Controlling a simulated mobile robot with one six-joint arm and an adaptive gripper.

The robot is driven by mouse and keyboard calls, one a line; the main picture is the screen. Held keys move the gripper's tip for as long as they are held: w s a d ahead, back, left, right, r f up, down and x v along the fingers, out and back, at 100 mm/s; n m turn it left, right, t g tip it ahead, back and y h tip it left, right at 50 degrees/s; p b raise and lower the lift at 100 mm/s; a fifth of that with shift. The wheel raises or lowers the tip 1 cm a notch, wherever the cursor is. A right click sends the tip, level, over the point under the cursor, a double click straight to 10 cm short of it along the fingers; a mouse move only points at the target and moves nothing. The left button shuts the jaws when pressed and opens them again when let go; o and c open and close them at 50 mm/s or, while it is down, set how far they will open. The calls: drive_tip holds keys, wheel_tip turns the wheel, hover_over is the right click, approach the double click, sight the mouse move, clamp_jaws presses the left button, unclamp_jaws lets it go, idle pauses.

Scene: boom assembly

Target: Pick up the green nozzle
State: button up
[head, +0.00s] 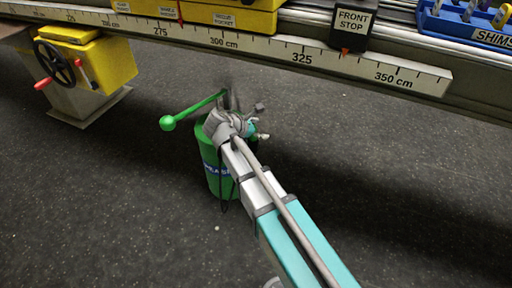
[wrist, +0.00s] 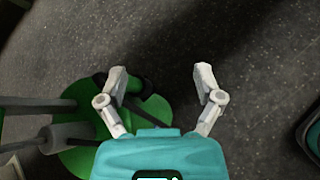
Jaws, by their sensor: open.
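A green canister (head: 213,182) with a blue label stands on the dark floor in the head view. My gripper (head: 260,122) is above its top right side, and my arm hides part of the canister. In the wrist view, the canister's round green top (wrist: 80,158) is at left below my gripper (wrist: 162,80), whose fingers are spread. A green part with a dark end (wrist: 155,108), perhaps the nozzle, lies behind and beside the left finger. I cannot tell whether they touch. No object is clearly held between the fingers.
A green lever (head: 195,112) with a ball end sticks out left from the canister. A long bench rail (head: 245,42) with a scale runs behind. A yellow unit with a handwheel (head: 85,62) stands at left. The floor right of the canister is clear.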

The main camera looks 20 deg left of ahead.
sight(253, 137)
drive_tip(key=s+a+f+n+t+b, duration=0.1)
drive_tip(key=a+f+n+b, duration=0.1)
drive_tip(key=a+f+b, duration=0.1)
drive_tip(key=s+a+f+n+t+y+b, duration=0.1)
drive_tip(key=s+a+f+n+t+b, duration=0.1)
drive_tip(key=a, duration=0.5)
drive_tip(key=f+n+b, duration=0.1)
drive_tip(key=b, duration=0.1)
drive_tip(key=shift+s+a+n+b, duration=0.25)
drive_tip(key=shift+a+n+b, duration=0.05)
drive_tip(key=shift+a+b, duration=0.1)
drive_tip(key=shift+f, duration=0.1)
drive_tip(key=b+x, duration=0.3)
drive_tip(key=x, duration=0.5)
drive_tip(key=shift+w+d, duration=0.15)
drive_tip(key=shift+w, duration=0.15)
drive_tip(key=shift+w+f, duration=0.1)
drive_tip(key=shift+b+x, duration=1.05)
drive_tip(key=shift+x, duration=1.45)
drive_tip(key=shift+d, duration=0.15)
